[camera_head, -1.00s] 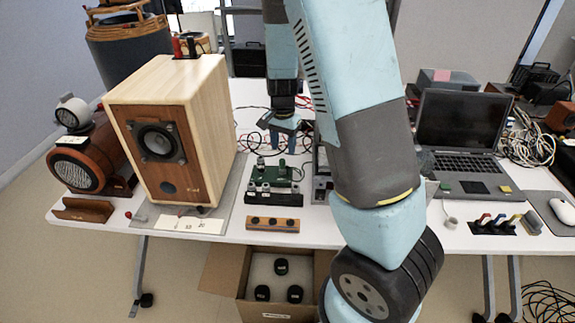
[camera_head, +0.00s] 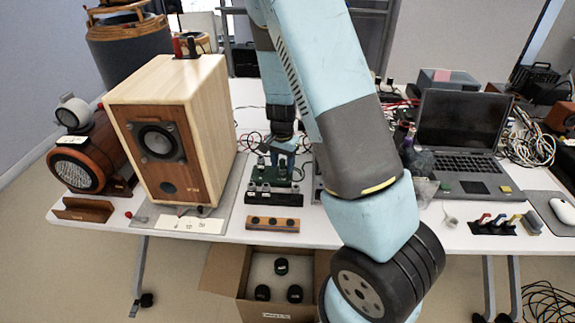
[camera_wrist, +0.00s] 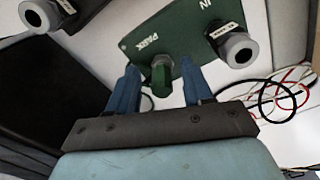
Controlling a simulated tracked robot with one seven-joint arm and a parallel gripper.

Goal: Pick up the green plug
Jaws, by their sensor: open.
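The green plug (camera_wrist: 161,76) shows in the wrist view, upright at the edge of a green panel (camera_wrist: 185,45) marked "PARK" and "IN". My gripper (camera_wrist: 160,82) is open, with one blue finger on each side of the plug and a gap on both sides. In the head view my gripper (camera_head: 283,166) is low over the green board (camera_head: 262,178) on the table, and its fingers hide part of the board. I cannot make out the plug clearly there.
Grey round connectors (camera_wrist: 235,48) stand on the panel near the plug. A wooden speaker (camera_head: 215,120) stands left of the board, and a laptop (camera_head: 460,135) is at the right. Loose cables (camera_wrist: 285,98) lie beside the gripper. A wooden strip (camera_head: 272,224) lies in front.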

